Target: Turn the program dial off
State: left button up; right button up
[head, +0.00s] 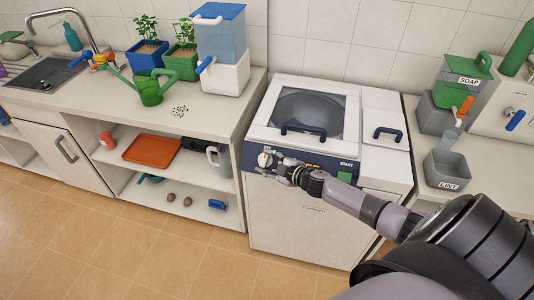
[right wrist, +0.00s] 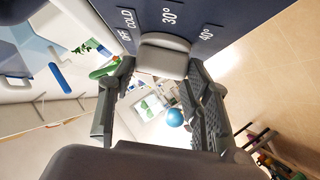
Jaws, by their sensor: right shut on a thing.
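The program dial (head: 264,158) is a pale round knob on the dark blue front panel of the white washing machine (head: 300,215). In the right wrist view the dial (right wrist: 165,55) shows as a light grey knob. The labels OFF, COLD, 30° and 40° lie around it. Which label it points to cannot be told. My right gripper (head: 277,166) reaches in from the right in front of the panel. In the right wrist view its fingers (right wrist: 160,70) lie on both sides of the dial, shut on it. My left gripper is out of view.
A green START button (head: 345,177) is on the panel to the right of my gripper. The machine's lid has a blue handle (head: 303,129). A counter with a green watering can (head: 150,88) stands left; a grey LINT bin (head: 447,168) stands right. The floor in front is clear.

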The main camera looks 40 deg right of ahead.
jog(key=shift+d+r+n+g+y+p, duration=0.15)
jog(key=shift+n+g+y+p, duration=0.3)
jog(key=shift+n+p, duration=0.35)
jog(key=o, duration=1.2)
jog(key=shift+c, duration=0.2)
jog(key=v, duration=1.2)
jog(key=shift+w, duration=0.1)
